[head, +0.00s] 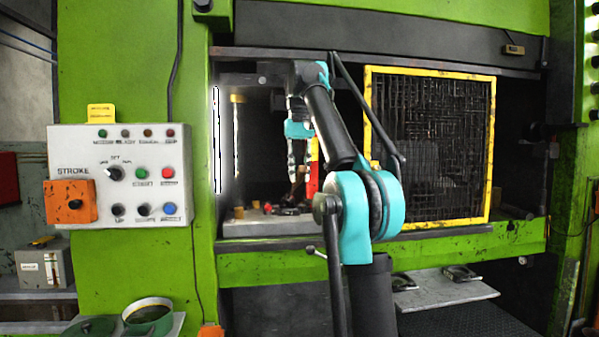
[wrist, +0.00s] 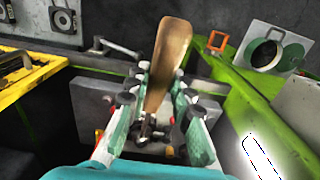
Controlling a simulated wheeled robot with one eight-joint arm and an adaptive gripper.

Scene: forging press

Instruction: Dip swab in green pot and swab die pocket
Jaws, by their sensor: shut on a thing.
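My gripper (wrist: 160,95) is shut on the swab (wrist: 171,52), a brown, wooden-looking piece standing out between the fingers in the wrist view. In the head view my gripper (head: 300,172) is inside the press opening, above the grey die block (head: 255,227). The die block also shows in the wrist view (wrist: 92,108), below the fingers. Dark fittings lie on it; the pocket is mostly hidden by the swab and fingers. The green pot (head: 148,315), open at the top, stands at lower left outside the press. It shows at upper right in the wrist view (wrist: 262,53).
A green lid (head: 90,328) lies left of the pot. A yellow-framed mesh guard (head: 430,148) stands right of my arm. A bright light strip (head: 217,140) runs up the left of the opening. The control panel (head: 125,175) is on the left column.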

